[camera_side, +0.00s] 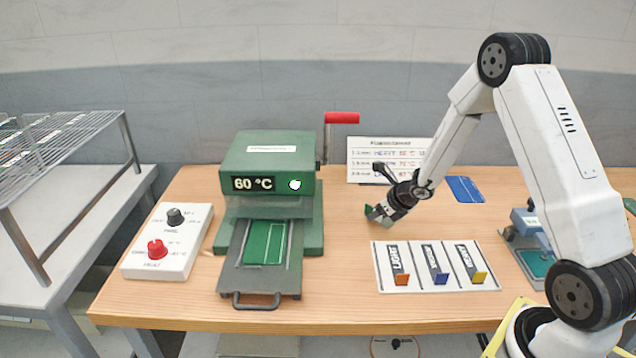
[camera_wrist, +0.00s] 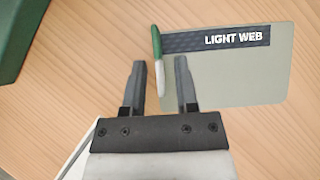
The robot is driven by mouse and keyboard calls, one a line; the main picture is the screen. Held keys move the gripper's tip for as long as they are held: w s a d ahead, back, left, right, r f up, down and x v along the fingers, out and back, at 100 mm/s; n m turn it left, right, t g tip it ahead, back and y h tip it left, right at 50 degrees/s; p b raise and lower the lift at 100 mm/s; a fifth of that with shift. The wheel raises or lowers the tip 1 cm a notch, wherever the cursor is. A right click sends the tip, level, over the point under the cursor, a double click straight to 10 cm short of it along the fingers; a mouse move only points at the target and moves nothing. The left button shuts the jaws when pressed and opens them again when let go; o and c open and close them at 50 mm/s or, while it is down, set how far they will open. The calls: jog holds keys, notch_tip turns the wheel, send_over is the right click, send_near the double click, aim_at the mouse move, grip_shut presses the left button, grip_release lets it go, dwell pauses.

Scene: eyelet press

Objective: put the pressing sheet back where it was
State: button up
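A grey sheet (camera_wrist: 235,72) with rounded corners and a dark "LIGHT WEB" strip shows in the wrist view, beside and partly under my right finger. A narrow green-and-white tab (camera_wrist: 158,60) stands at its left edge, between my fingers, with a gap visible on each side. My gripper (camera_wrist: 160,70) is open around it. In the side view my gripper (camera_side: 376,214) is low over the table, right of the press. A small grey-and-green piece shows at its fingertips; I cannot tell whether the sheet touches the table.
A green press (camera_side: 265,160) reading 60 °C has a red-handled lever and a pulled-out tray (camera_side: 232,265). A white control box (camera_side: 165,245) stands left of it. A white board (camera_side: 435,285) with orange, blue and yellow tabs lies in front of my gripper. A blue card (camera_side: 465,190) lies behind right.

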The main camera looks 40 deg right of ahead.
jog(key=shift+r, duration=0.15)
jog(key=shift+s+r, duration=0.35)
jog(key=shift+r, duration=0.15)
jog(key=v, duration=1.1)
jog(key=shift+f, duration=0.1)
jog(key=shift+a, duration=0.1)
dwell(0.5)
